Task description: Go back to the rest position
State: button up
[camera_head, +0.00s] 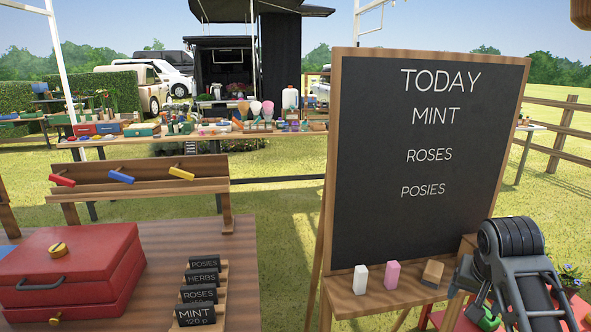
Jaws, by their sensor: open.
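A ribbed black and grey part of my arm (520,270) stands at the lower right, in front of the chalkboard's right edge.
A chalkboard (425,240) on a wooden easel stands close at right, its ledge holding white chalk (360,279), pink chalk (392,275) and an eraser (433,271). At left, a table (180,240) bears a red toolbox (70,270) and name signs (203,285). Grass (290,260) lies open between.

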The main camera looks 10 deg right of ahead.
jog(key=s+a+f+n+t+y, duration=0.1)
jog(key=s+a+f, duration=0.2)
jog(key=a+f, duration=0.2)
jog(key=s+a+f+n+t, duration=0.1)
jog(key=s+a+f, duration=0.1)
jog(key=a+f, duration=0.25)
jog(key=s+a+f+n+t, duration=0.2)
jog(key=s+a+f+t, duration=0.15)
jog(key=s+a, duration=0.65)
jog(key=s+r+n+t, duration=0.1)
jog(key=s+r, duration=0.4)
jog(key=s, duration=0.4)
jog(key=s+r+n+t+y, duration=0.1)
jog(key=s+r+t, duration=0.1)
jog(key=s+r, duration=0.3)
jog(key=s+a+r+n+t+y, duration=0.1)
jog(key=s+r, duration=0.5)
jog(key=s, duration=0.7)
jog(key=shift+s+n+t, duration=0.15)
jog(key=shift+n+t, duration=0.35)
jog(key=shift+t, duration=0.25)
jog(key=shift+a, duration=0.1)
